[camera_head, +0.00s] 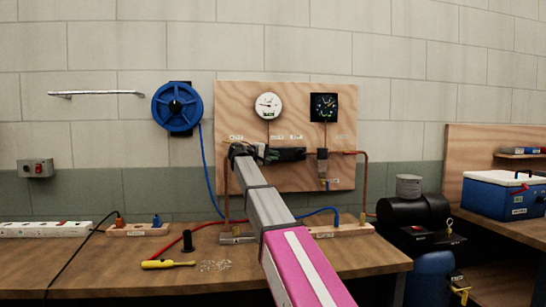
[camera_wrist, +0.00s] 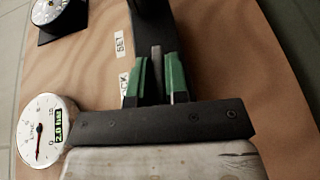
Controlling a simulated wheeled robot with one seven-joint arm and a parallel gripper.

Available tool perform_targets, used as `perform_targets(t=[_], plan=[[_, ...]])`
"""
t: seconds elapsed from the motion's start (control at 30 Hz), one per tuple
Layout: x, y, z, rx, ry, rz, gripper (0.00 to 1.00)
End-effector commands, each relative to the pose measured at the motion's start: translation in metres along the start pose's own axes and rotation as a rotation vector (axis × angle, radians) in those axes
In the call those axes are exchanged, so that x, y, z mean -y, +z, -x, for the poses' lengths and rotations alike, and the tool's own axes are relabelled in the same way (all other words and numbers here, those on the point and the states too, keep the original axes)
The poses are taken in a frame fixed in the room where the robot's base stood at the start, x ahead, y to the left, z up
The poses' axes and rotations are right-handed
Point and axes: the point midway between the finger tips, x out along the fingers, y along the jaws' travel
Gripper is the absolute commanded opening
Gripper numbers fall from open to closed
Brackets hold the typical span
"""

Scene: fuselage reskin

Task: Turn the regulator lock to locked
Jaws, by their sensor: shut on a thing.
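The regulator lock (camera_wrist: 156,60) shows in the wrist view as a narrow grey piece between the green pads of my gripper (camera_wrist: 156,80). My gripper is shut on it. A dark body (camera_wrist: 184,40) runs behind and beyond the fingers. A "SET" label (camera_wrist: 120,44) and a partly covered label ending in "CK" (camera_wrist: 124,82) lie on the board to the left of the fingers. In the head view my gripper (camera_head: 262,153) is at the plywood board, below the white gauge. My arm and gripper hide the lock there, and I cannot read its position.
The plywood board (camera_head: 235,100) carries a white gauge (camera_head: 267,105), which reads 2.0 bar in the wrist view (camera_wrist: 45,132), and a black gauge (camera_head: 323,107). Copper pipes (camera_head: 364,180) run down its sides. A yellow-handled tool (camera_head: 168,264) and a black cylinder (camera_head: 188,240) are on the bench.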

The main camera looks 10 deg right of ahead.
Motion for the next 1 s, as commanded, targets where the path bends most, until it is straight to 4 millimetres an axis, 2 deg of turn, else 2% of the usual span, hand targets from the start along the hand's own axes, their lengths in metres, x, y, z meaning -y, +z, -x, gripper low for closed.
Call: perform_targets(t=[0.3,0.83,0.87,0.9,0.93,1.0], plan=[[0.0016,0.0005,0.0001,0.0,0.107,0.045,0.0],[0.0016,0.0002,-0.0001,0.0,0.127,0.053,0.0],[0.0016,0.0002,-0.0001,0.0,0.127,0.053,0.18],[0.0016,0.0002,-0.0001,0.0,0.127,0.053,0.31],[0.0015,0.0002,-0.0001,0.0,0.127,0.053,0.36],[0.0014,0.0002,-0.0002,0.0,0.127,0.053,0.36]])
